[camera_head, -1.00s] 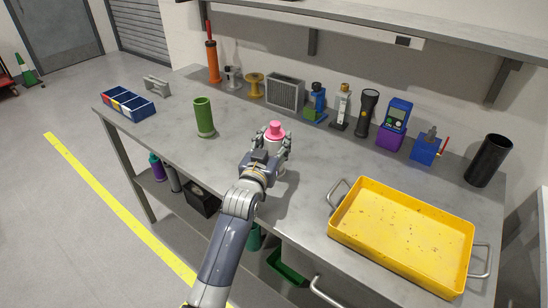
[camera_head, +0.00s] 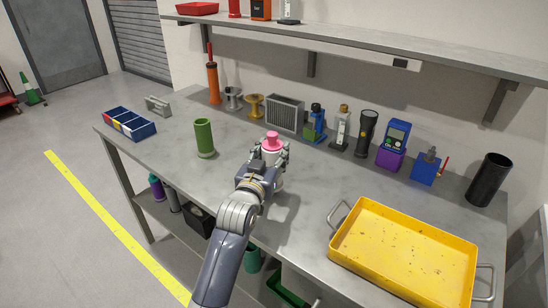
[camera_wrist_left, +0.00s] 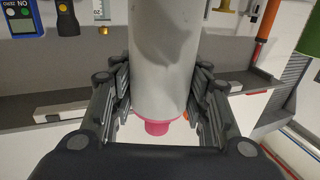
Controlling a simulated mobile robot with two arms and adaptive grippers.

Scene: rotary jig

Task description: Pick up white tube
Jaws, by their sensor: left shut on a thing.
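The white tube (camera_wrist_left: 163,60) is a smooth cylinder with a pink cap (camera_head: 272,141). In the head view its white body is mostly hidden behind my left gripper (camera_head: 272,157), with the pink cap showing above the fingers. My left gripper is shut on the tube, with one finger on each side of it. In the left wrist view, the fingers (camera_wrist_left: 160,95) flank the tube, and the pink end (camera_wrist_left: 157,127) points down in the picture. Whether the tube's base touches the bench is hidden. My right gripper is not in view.
A green cylinder (camera_head: 204,138) stands to the left on the grey bench (camera_head: 170,150). A yellow tray (camera_head: 340,258) lies at the right. Several tools line the back, including a black flashlight (camera_head: 366,134) and a grey filter box (camera_head: 285,113). A shelf (camera_head: 400,49) overhangs the back.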

